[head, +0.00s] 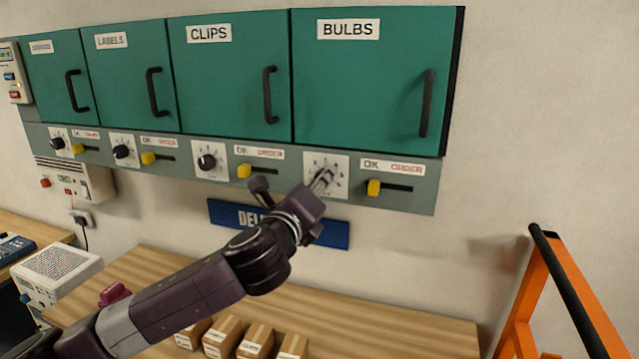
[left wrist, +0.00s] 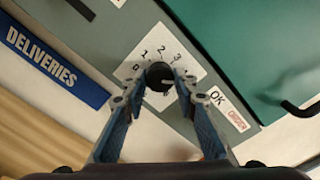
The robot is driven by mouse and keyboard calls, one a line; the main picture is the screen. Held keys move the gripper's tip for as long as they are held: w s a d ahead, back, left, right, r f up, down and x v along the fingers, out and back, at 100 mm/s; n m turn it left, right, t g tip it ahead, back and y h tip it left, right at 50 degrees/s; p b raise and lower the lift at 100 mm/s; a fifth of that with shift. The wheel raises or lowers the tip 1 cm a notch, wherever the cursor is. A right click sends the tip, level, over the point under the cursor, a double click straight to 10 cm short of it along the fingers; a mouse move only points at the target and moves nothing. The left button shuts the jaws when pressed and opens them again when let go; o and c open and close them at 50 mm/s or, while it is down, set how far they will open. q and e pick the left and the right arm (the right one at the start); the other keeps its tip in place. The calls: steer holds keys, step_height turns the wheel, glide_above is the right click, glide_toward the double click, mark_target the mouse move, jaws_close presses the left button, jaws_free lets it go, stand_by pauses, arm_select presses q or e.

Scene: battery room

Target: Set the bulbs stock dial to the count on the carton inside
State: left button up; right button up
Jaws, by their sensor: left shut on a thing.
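The bulbs stock dial is a black knob (left wrist: 159,75) on a white numbered plate (head: 337,163) below the BULBS door. In the left wrist view, 0, 1, 2 and 3 show around the knob; the other marks are hidden. A pale mark shows on the knob, but I cannot tell which number it points to. My left gripper (head: 324,181) has its two fingers (left wrist: 160,88) closed on the sides of the knob. The green BULBS door (head: 370,90) with its black handle (head: 427,103) is shut, so the carton inside is hidden. My right gripper is not in view.
A yellow slider (head: 374,187) sits at the OK end, right of the dial. CLIPS, LABELS and another shut door stand to the left with their own dials. A blue DELIVERIES sign (head: 335,235) hangs below. Small cartons (head: 256,341) stand on the wooden bench. An orange frame (head: 560,300) stands right.

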arm_select(q)
steer(key=m, duration=1.3)
steer(key=shift+f+m, duration=0.2)
steer(key=shift+m, duration=0.2)
stand_by(0.3)
steer(key=o, duration=1.2)
steer(key=shift+r, duration=0.1)
steer(key=shift+c, duration=0.2)
steer(key=v, duration=1.2)
